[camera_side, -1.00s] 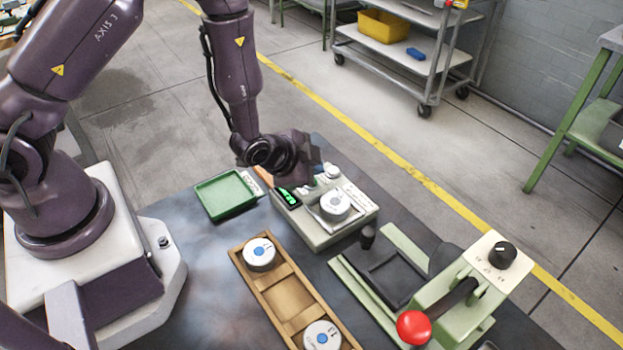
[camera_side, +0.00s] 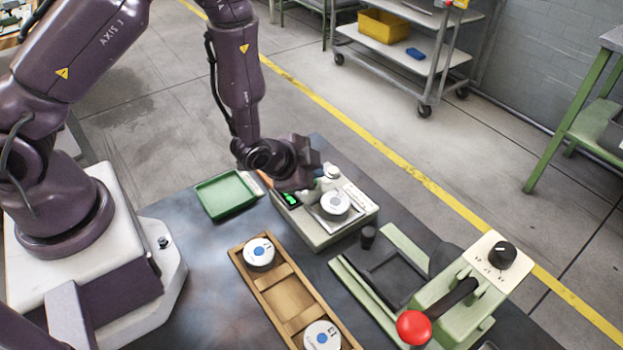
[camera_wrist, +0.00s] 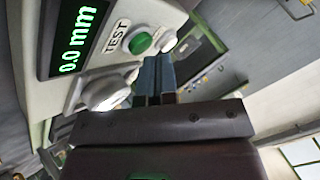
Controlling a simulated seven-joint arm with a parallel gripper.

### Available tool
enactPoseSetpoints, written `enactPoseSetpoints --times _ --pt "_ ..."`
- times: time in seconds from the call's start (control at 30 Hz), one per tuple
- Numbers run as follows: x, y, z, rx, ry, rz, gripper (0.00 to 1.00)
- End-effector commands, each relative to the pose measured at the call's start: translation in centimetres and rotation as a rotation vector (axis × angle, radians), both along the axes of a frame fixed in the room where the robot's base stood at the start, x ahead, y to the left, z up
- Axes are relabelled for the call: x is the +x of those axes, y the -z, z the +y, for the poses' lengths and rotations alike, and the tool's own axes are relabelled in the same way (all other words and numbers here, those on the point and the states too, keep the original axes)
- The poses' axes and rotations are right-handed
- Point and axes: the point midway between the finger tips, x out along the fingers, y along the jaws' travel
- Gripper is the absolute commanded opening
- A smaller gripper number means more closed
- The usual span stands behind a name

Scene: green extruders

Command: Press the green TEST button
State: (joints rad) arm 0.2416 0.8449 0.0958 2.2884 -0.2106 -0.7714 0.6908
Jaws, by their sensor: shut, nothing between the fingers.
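The green TEST button (camera_wrist: 140,43) sits in a white ring on the tester's face in the wrist view, beside the printed word TEST. The tester (camera_side: 338,232) has a lit display (camera_wrist: 78,38) reading 0.0 mm. A white disc (camera_side: 335,204) lies on the tester, and a white rounded part (camera_wrist: 106,93) shows near the button. My gripper (camera_wrist: 160,62) is shut and empty, its fingertips close to the lower right of the button. I cannot tell whether they touch it. In the side view my gripper (camera_side: 312,183) is over the tester's back left, and the button cannot be made out.
A green tray (camera_side: 228,211) stands left of the tester. A wooden tray (camera_side: 270,291) in front holds white discs (camera_side: 259,253). A green press with a red knob (camera_side: 414,327) and black dial (camera_side: 502,255) stands at the right.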

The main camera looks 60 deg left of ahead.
Motion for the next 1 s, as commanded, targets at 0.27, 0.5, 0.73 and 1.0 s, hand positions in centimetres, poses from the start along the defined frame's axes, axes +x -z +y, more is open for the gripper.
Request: enactPoseSetpoints --times 0.27,0.5,0.73,1.0 --pt "0.02 0.03 0.01 0.001 -0.001 -0.001 0.0" --pt "0.03 0.29 0.0 0.0 0.0 -0.001 0.0" --pt "0.04 0.56 0.0 0.0 0.0 -0.001 0.0" --pt "0.04 0.71 0.0 0.0 0.0 -0.001 0.0"
